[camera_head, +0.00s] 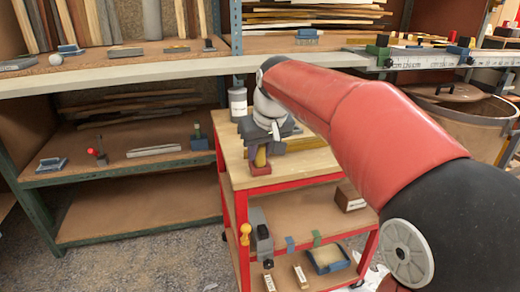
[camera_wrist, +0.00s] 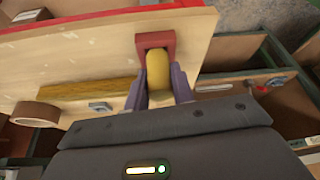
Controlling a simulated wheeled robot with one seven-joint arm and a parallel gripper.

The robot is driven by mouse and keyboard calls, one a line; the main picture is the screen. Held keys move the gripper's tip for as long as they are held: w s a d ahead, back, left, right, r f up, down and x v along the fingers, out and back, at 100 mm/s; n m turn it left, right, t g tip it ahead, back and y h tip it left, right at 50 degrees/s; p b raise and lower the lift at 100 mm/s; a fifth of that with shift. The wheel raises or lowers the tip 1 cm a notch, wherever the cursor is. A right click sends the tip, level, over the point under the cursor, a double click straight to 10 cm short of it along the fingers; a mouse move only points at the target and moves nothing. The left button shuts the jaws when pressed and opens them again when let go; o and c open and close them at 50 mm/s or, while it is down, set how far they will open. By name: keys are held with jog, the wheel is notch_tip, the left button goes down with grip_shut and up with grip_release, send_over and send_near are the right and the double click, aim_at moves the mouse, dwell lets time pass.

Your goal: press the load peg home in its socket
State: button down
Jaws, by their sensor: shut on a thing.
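The load peg (camera_wrist: 158,68) is a yellow, round-ended peg. In the wrist view it lies between the two fingers of my gripper (camera_wrist: 160,86), which is shut on it. Its far end meets the red block-like socket (camera_wrist: 155,40) on the wooden cart top. In the head view the yellow peg (camera_head: 261,157) stands about upright on the red socket (camera_head: 259,170) near the cart's front left corner, with my gripper (camera_head: 262,146) just above. How deep the peg sits is hidden.
The red-framed cart's top (camera_head: 315,163) carries a grey can (camera_head: 238,103) behind my gripper. A yellow bar (camera_wrist: 88,90) and a brown tape roll (camera_wrist: 38,113) show in the wrist view. Shelves stand behind the cart. The cart top's front right is clear.

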aim_at(262, 146)
jog(key=shift+f, duration=0.3)
jog(key=c, duration=1.1)
grip_release()
jog(key=shift+r, duration=0.1)
jog(key=p+v, duration=0.1)
jog(key=v, duration=0.6)
jog(key=shift+d+r, duration=0.1)
jog(key=shift+r, duration=0.2)
jog(key=s+d+f+m, duration=0.1)
jog(key=s+d+f, duration=0.3)
jog(key=s, duration=0.4)
jog(key=s+d+f+m+t+h, duration=0.1)
jog(key=s+d+f+m, duration=0.1)
jog(key=s+d+f, duration=0.3)
jog(key=s+d+f+m+h, duration=0.1)
jog(key=s+d+f, duration=0.4)
jog(key=s, duration=0.6)
jog(key=shift+f+m, duration=0.5)
jog(key=shift+f, duration=0.05)
